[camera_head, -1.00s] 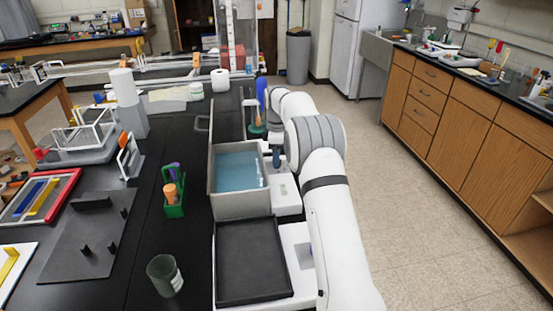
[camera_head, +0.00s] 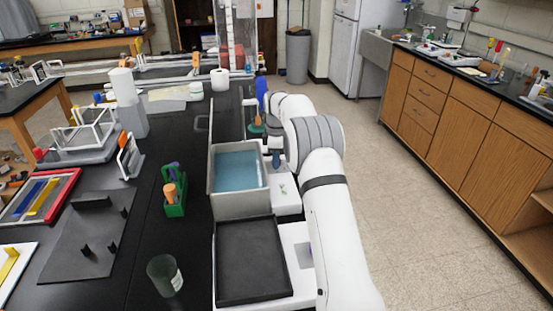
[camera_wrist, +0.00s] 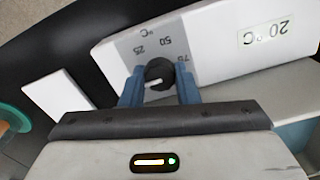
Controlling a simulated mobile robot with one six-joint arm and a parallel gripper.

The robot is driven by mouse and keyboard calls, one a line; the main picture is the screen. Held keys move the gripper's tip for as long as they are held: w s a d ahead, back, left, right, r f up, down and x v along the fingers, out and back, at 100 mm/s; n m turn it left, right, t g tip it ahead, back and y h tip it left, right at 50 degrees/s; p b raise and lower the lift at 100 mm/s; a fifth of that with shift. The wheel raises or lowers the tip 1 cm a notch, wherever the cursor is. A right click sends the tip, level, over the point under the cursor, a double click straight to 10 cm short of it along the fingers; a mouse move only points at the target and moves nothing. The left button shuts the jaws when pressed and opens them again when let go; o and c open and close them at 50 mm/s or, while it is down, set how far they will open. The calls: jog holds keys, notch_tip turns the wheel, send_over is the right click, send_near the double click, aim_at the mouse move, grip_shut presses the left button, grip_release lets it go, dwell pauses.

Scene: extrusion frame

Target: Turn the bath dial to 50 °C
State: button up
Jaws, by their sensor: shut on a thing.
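In the wrist view, the bath dial (camera_wrist: 160,73) is a round black knob with a white pointer line. The line lies toward the lower left of the knob, away from the printed numbers. A grey scale (camera_wrist: 150,45) beside it is marked 25, 50 and 75 °C, with 50 between the other two. My gripper (camera_wrist: 159,80) has its blue fingers on either side of the knob and is shut on it. A label (camera_wrist: 265,36) on the white panel reads 20 °C, upside down. The bath (camera_head: 240,206) is a grey tank of blue water in the head view.
In the head view, a black tray (camera_head: 251,262) lies in front of the bath. A green rack (camera_head: 175,205) and a dark beaker (camera_head: 164,275) stand left of it. My arm runs along the bath's right side. The floor (camera_head: 420,190) further right is clear.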

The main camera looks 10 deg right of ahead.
jog(key=shift+m, duration=0.3)
jog(key=m+p, duration=0.1)
jog(key=m, duration=0.4)
jog(key=shift+p, duration=0.3)
jog(key=m, duration=0.6)
jog(key=shift+m+p, duration=0.35)
jog(key=shift+m, duration=0.05)
jog(key=m, duration=1.1)
jog(key=shift+m, duration=0.3)
jog(key=o, duration=1)
